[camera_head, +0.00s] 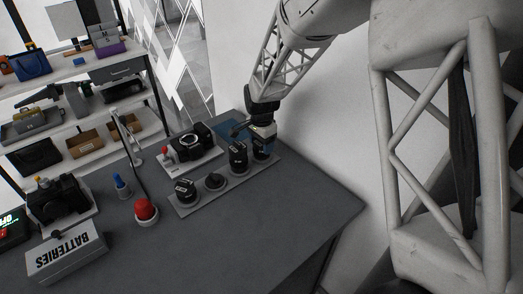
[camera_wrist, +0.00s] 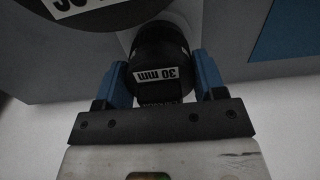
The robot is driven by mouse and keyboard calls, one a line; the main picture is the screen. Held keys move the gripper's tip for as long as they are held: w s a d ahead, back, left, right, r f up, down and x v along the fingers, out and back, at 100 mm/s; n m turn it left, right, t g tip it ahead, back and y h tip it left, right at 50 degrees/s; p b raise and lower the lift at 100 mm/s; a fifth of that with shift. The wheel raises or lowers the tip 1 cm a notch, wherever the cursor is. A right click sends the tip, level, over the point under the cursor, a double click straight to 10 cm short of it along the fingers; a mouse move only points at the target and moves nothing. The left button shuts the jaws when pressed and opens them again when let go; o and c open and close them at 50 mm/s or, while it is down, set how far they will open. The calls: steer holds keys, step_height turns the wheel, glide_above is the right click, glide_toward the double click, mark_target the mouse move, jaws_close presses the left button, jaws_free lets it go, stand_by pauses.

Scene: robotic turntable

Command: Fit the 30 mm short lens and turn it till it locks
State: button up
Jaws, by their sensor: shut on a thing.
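My gripper (camera_head: 262,143) is at the far right end of the grey lens tray (camera_head: 206,205). In the wrist view, the blue fingers of my gripper (camera_wrist: 163,70) are shut on a short black lens (camera_wrist: 160,56) with a white "30 mm" label, one finger on each side. In the head view this lens (camera_head: 261,154) is partly hidden by the gripper; I cannot tell whether it still touches the tray. The black camera body (camera_head: 197,143) stands on a light plate left of the gripper, behind the tray.
Another labelled black lens (camera_wrist: 95,10) is cut off at the wrist view's top left. The tray also holds a tall lens (camera_head: 238,157) close beside my gripper, a low black piece (camera_head: 215,181) and a lens (camera_head: 185,190). A red button (camera_head: 146,208) stands at the front left.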

steer(key=shift+c, duration=0.4)
steer(key=shift+r, duration=0.15)
steer(key=shift+r, duration=0.9)
steer(key=shift+s+d+r, duration=0.1)
steer(key=shift+s+r, duration=0.2)
steer(key=shift+r, duration=0.5)
steer(key=s+d, duration=0.2)
steer(key=s, duration=0.5)
steer(key=s+d+r, duration=0.1)
steer(key=s+d, duration=0.2)
steer(key=s, duration=0.4)
steer(key=shift+s+r, duration=0.15)
steer(key=shift+s, duration=0.05)
steer(key=shift+d, duration=0.1)
steer(key=shift+w, duration=0.1)
